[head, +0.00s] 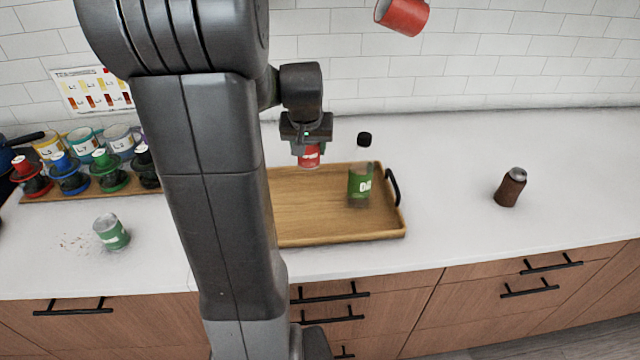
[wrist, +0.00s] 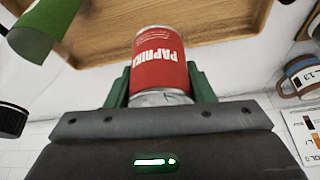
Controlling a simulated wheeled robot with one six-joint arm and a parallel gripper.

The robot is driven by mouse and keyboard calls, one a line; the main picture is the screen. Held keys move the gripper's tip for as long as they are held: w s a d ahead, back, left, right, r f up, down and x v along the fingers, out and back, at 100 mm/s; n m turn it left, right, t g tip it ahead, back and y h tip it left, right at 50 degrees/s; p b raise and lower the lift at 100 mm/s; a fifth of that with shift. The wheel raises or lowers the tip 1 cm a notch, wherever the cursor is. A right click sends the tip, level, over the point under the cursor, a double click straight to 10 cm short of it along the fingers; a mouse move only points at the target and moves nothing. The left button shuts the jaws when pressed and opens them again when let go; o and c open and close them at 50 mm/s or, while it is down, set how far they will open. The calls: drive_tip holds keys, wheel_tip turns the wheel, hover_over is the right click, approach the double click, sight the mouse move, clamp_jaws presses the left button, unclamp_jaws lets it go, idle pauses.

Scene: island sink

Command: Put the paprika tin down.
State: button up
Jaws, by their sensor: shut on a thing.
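The paprika tin (wrist: 160,62) is red with a white "PAPRIKA" label and is held between the green fingers of my gripper (wrist: 160,88) in the wrist view. In the head view, the tin (head: 309,155) shows below my gripper (head: 307,143), over the back part of the wooden tray (head: 315,235). I cannot tell whether its base touches the tray. My gripper is shut on the tin. My arm hides the tray's left end.
A green-labelled oil bottle (head: 359,185) stands on the tray's right part, near the black handle (head: 392,188). A brown shaker (head: 510,187) stands on the right counter. Mugs and colored holders crowd the left board (head: 100,190).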

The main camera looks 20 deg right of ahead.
sight(308, 161)
wheel_tip(308, 161, down, 10)
drive_tip(key=shift+r+p, duration=0.1)
drive_tip(key=shift+p, duration=0.25)
drive_tip(key=o, duration=1)
drive_tip(key=shift+r, duration=0.5)
drive_tip(key=v, duration=1.1)
drive_tip(key=shift+s+b, duration=0.25)
drive_tip(key=shift+b, duration=0.05)
drive_tip(key=shift+f, duration=0.1)
